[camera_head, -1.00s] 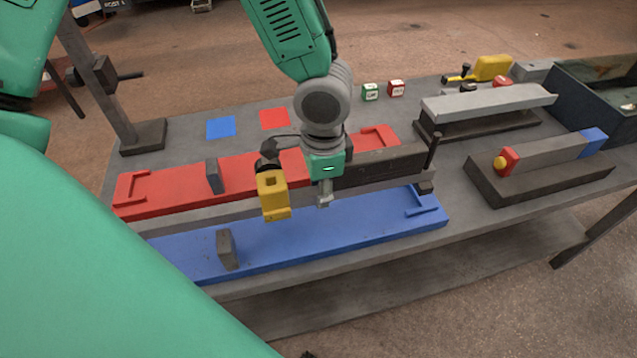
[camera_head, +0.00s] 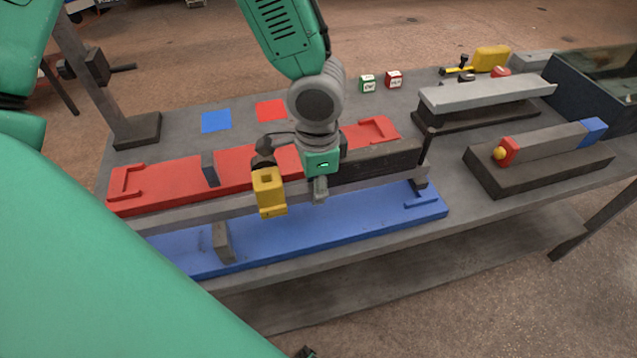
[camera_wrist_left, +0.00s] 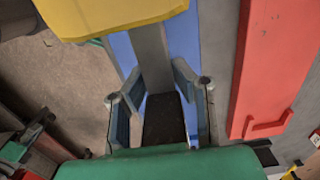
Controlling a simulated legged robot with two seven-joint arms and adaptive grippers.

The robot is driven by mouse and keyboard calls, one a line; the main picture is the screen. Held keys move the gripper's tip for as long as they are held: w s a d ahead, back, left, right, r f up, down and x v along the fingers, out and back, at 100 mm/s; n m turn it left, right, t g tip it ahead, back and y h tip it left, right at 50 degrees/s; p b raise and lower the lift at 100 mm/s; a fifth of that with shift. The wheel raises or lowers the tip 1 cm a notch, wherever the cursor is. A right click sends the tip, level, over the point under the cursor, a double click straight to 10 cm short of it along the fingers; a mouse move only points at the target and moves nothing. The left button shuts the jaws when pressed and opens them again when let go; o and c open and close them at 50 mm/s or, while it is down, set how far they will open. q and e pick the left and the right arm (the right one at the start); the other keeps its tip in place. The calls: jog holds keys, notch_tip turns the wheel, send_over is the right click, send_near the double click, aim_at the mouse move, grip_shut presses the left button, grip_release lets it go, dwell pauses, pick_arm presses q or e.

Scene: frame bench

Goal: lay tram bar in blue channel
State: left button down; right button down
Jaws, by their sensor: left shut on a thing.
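The tram bar (camera_head: 380,165) is long, with a dark part on the right and a yellow block (camera_head: 268,192) near its left; I cannot tell if that block is fixed to it. My left gripper (camera_head: 319,187) is shut on the bar from above. In the left wrist view the fingers (camera_wrist_left: 163,105) stand on both sides of its dark section (camera_wrist_left: 165,120), over blue. The blue channel (camera_head: 330,225) lies along the table's front edge, with a clip at its right end. The red channel (camera_head: 180,178) lies behind it. The bar's underside is hidden.
A post (camera_head: 430,145) rises near the bar's right end. Grey stands with bars (camera_head: 485,95) (camera_head: 540,165) and a dark bin (camera_head: 600,90) are to the right.

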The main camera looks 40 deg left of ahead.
pick_arm(q)
jog(key=shift+a, duration=0.85)
jog(key=shift+a+f, duration=0.15)
jog(key=shift+a, duration=0.45)
jog(key=shift+d, duration=0.45)
jog(key=shift+d+r, duration=0.2)
jog(key=shift+d, duration=0.35)
jog(key=shift+a+p, duration=0.3)
jog(key=shift+a, duration=0.05)
jog(key=shift+a+f, duration=0.2)
jog(key=shift+a, duration=0.3)
jog(key=shift+d+r, duration=0.15)
jog(key=shift+d, duration=0.7)
jog(key=shift+a, duration=0.15)
pick_arm(e)
jog(key=shift+a+r, duration=0.5)
jog(key=shift+a, duration=0.25)
